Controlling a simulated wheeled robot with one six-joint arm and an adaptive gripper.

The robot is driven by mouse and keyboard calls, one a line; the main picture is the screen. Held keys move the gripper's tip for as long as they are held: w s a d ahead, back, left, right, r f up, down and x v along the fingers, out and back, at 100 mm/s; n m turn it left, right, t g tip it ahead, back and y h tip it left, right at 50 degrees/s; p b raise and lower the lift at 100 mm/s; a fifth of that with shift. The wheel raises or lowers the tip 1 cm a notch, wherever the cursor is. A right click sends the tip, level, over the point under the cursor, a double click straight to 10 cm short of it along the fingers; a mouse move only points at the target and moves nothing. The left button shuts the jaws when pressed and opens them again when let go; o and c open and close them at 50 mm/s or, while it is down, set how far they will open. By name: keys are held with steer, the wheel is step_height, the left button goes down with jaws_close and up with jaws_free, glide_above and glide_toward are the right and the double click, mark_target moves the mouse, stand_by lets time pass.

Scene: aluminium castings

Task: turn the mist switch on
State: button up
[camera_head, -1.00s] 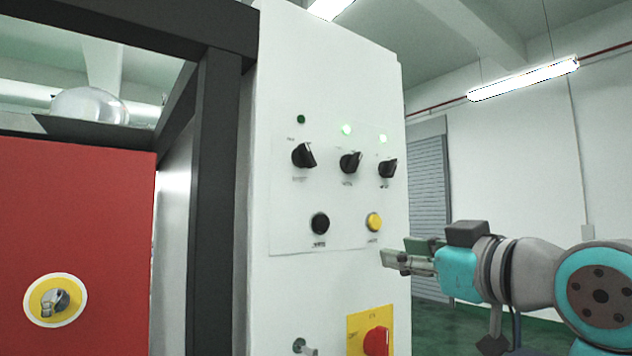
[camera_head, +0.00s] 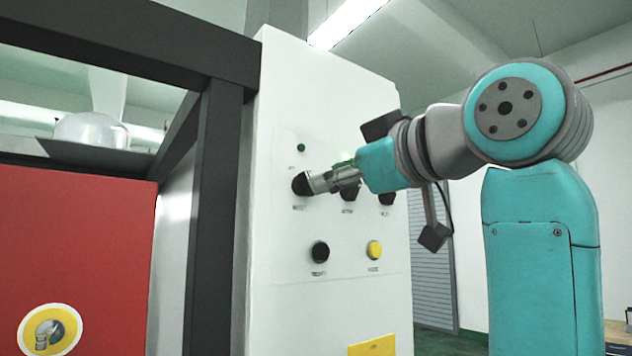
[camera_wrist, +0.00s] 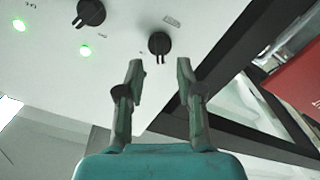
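The white panel has three black rotary switches in a row; their labels are too small to read, so I cannot tell by name which is mist. The left switch (camera_head: 301,184) sits under a dark green lamp (camera_head: 301,147). The middle switch (camera_head: 349,194) and right switch (camera_head: 387,198) are partly behind my arm; a lit green lamp (camera_head: 347,156) shows above the middle one. My gripper (camera_head: 316,183) is at the left switch. In the wrist view, my gripper (camera_wrist: 160,68) is open, with that switch (camera_wrist: 159,43) just beyond and between its fingertips. I cannot tell whether they touch it.
Below are a black button (camera_head: 320,252) and a yellow button (camera_head: 374,250), with a yellow plate (camera_head: 372,346) lower down. A dark frame post (camera_head: 216,220) and a red panel (camera_head: 80,240) stand to the left. Two lit green lamps show in the wrist view.

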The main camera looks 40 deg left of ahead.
mark_target(306, 184)
steer(key=shift+x, duration=2.45)
jaws_close()
